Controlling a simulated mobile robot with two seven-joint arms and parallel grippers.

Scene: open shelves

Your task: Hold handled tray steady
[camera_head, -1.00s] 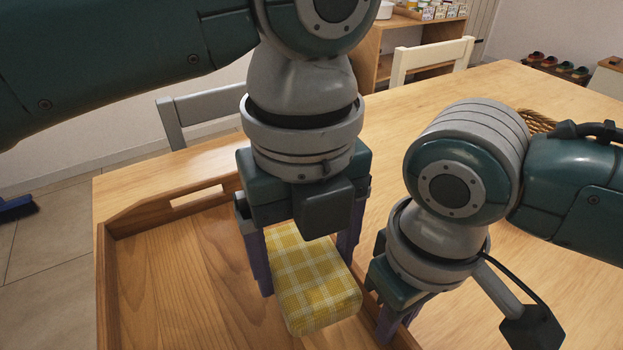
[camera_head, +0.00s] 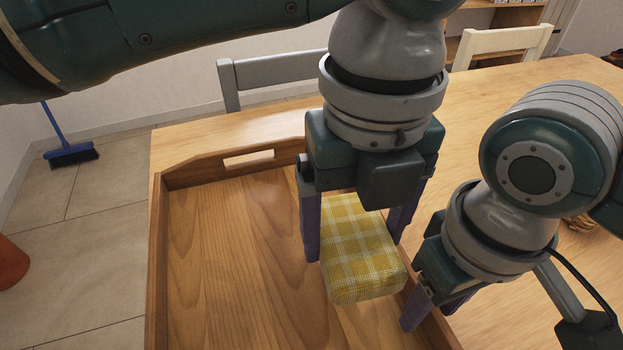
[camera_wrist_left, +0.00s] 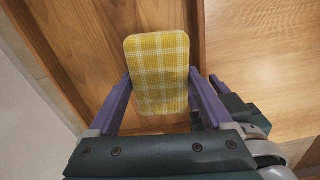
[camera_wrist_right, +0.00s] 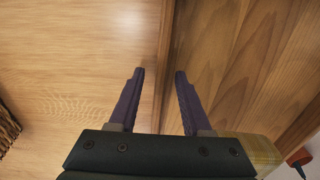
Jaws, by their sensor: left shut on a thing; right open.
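The wooden handled tray (camera_head: 157,270) lies on the table, with a slot handle in its far wall. A yellow plaid block, apparently folded cloth (camera_head: 360,250), is at the tray's right side. My left gripper (camera_head: 353,245) is shut on it, one finger on each side, as the left wrist view shows (camera_wrist_left: 158,75). My right gripper (camera_head: 432,310) is open at the tray's right wall. In the right wrist view its fingers (camera_wrist_right: 160,75) point along either side of that wall (camera_wrist_right: 167,35); contact cannot be told. The tray's near end is out of view.
A blue broom (camera_head: 70,153) and an orange-red object (camera_head: 10,262) are on the floor at left.

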